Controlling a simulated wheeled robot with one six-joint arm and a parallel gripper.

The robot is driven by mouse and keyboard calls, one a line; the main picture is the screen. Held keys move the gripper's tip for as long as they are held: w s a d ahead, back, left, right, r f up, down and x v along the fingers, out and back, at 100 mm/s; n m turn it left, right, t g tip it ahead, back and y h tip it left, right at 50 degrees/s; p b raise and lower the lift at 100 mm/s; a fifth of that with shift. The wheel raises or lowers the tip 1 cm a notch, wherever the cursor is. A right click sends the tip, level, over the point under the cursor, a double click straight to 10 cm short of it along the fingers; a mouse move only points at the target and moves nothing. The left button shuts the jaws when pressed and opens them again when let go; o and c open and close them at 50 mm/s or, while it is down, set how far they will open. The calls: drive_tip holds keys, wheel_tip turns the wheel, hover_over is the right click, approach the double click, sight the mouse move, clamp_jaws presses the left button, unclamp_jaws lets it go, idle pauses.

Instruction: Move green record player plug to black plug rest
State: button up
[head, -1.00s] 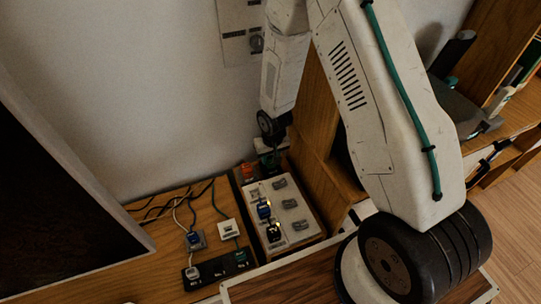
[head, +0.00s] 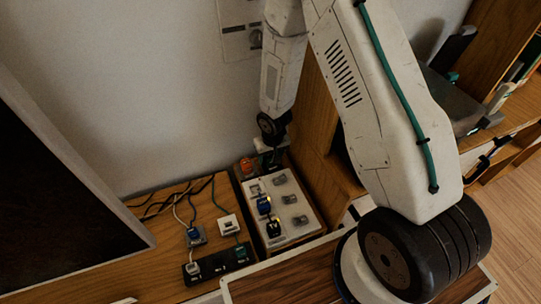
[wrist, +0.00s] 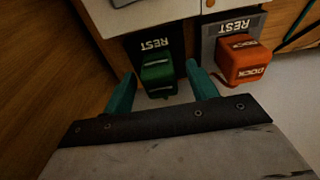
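The green plug (wrist: 158,78) sits on the black plug rest (wrist: 150,44), which is marked REST, in the wrist view. My gripper (wrist: 161,70) is open, with one green finger on each side of the plug and a visible gap at both sides. I cannot tell the exact height of the fingertips. In the head view my gripper (head: 271,157) is small and dark, low beside the wall behind the white panel, and hides most of the green plug there.
An orange plug marked DOCK (wrist: 241,59) sits on a grey rest close to the right finger. The white socket panel (head: 292,226) carries blue and black plugs. A black strip (head: 216,264), with cables behind it, lies to the left. A wooden cabinet (head: 318,130) stands close on the right.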

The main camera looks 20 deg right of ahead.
drive_tip(key=shift+r, duration=0.1)
drive_tip(key=r, duration=0.5)
drive_tip(key=s+r, duration=0.1)
drive_tip(key=r, duration=0.1)
drive_tip(key=shift+r, duration=0.25)
drive_tip(key=shift+s, duration=0.1)
drive_tip(key=s+d+r, duration=0.1)
drive_tip(key=s+r, duration=1.3)
drive_tip(key=r, duration=0.3)
drive_tip(key=s+d+r, duration=0.2)
drive_tip(key=s+r, duration=1.2)
drive_tip(key=r, duration=0.4)
drive_tip(key=shift+s+r, duration=0.35)
drive_tip(key=shift+s, duration=0.05)
